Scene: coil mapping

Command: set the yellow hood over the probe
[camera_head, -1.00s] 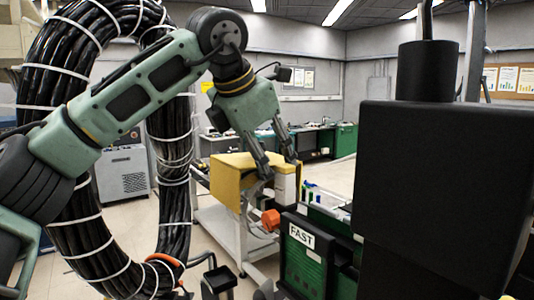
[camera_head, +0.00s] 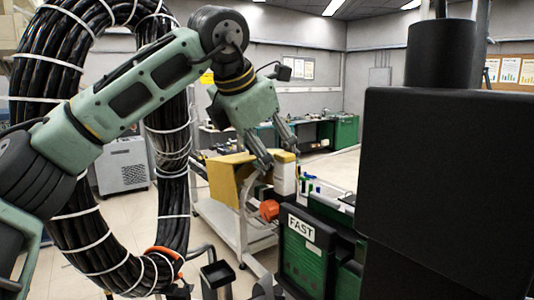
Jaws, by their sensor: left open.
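The yellow hood (camera_head: 222,180) shows in the head view as a box-like yellow shell near the middle, over a white cart. My left gripper (camera_head: 282,160) is open, with its two fingers pointing down at the hood's right side, above a pale block (camera_head: 285,180) with a yellowish top. Whether the fingers touch either one is hard to tell. I cannot make out for sure which part is the probe; the crowded area beside the hood is partly hidden. My right gripper is not in view.
A large coil of black cable (camera_head: 172,160) with white ties stands at the left, behind my left arm. A green unit labelled FAST (camera_head: 303,250) and an orange knob (camera_head: 269,210) stand just below the gripper. A large black block (camera_head: 445,180) fills the right side.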

